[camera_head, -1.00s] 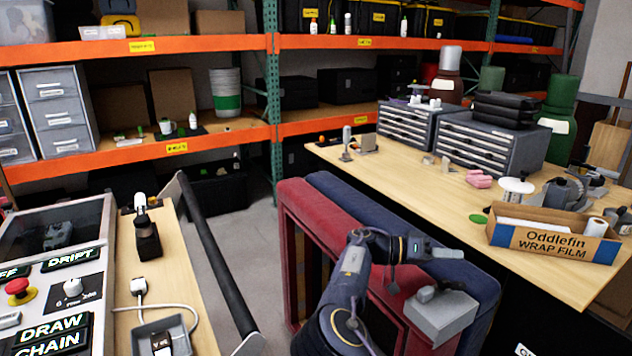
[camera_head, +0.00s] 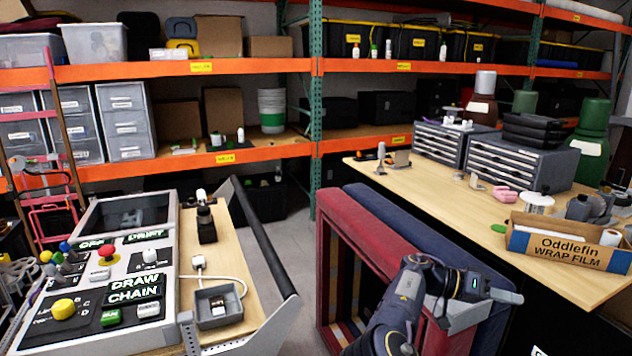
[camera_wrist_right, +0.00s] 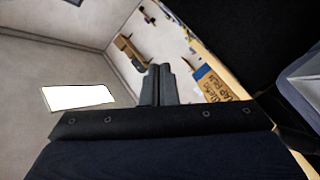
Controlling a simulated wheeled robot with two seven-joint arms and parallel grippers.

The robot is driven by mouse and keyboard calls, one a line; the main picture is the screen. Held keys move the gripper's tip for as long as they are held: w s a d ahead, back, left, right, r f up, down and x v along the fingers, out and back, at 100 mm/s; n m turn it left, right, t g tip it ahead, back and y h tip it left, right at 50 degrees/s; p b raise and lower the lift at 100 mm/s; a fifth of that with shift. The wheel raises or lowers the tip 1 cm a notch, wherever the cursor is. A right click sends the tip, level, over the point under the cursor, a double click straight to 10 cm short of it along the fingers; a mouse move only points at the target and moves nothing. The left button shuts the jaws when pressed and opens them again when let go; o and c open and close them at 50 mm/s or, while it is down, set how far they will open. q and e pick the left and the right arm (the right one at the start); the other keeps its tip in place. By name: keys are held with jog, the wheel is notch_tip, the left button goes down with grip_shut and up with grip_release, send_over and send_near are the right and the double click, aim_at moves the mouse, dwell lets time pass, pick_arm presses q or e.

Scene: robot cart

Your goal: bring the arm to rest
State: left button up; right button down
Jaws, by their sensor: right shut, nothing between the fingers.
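My right arm comes up from the bottom of the head view, bent at the elbow, with its forearm pointing right. My right gripper (camera_head: 508,297) is at its end, in front of the red and blue padded panels and below the workbench edge. In the right wrist view the two dark fingers (camera_wrist_right: 158,85) are together with nothing between them. My left gripper does not show in the head view.
The workbench (camera_head: 440,190) at right carries drawer units (camera_head: 510,158) and an Oddlefin wrap film box (camera_head: 568,240). Red (camera_head: 345,230) and blue (camera_head: 385,215) padded panels stand beside my arm. A control panel (camera_head: 90,290) and a cart handle bar (camera_head: 262,235) are at left. Shelving is behind.

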jog(key=s+d+f+y, duration=0.5)
jog(key=s+d+y, duration=0.2)
jog(key=s, duration=0.3)
jog(key=s+a+f+n+t+y+p, duration=0.2)
jog(key=s+a+f+y, duration=0.2)
jog(key=s+y, duration=0.25)
jog(key=s+a+r+n+t+y, duration=0.3)
jog(key=s+a, duration=0.5)
jog(key=a, duration=0.3)
jog(key=s+a+r+n+t+y+p, duration=0.1)
jog(key=s+a+r+n+t+y, duration=0.2)
jog(key=s+a+r+n+t, duration=0.2)
jog(key=s+a+r+t, duration=0.1)
jog(key=s+a, duration=0.2)
jog(key=a, duration=0.4)
jog(key=shift+s+a+n+p, duration=0.3)
jog(key=shift+s, duration=0.05)
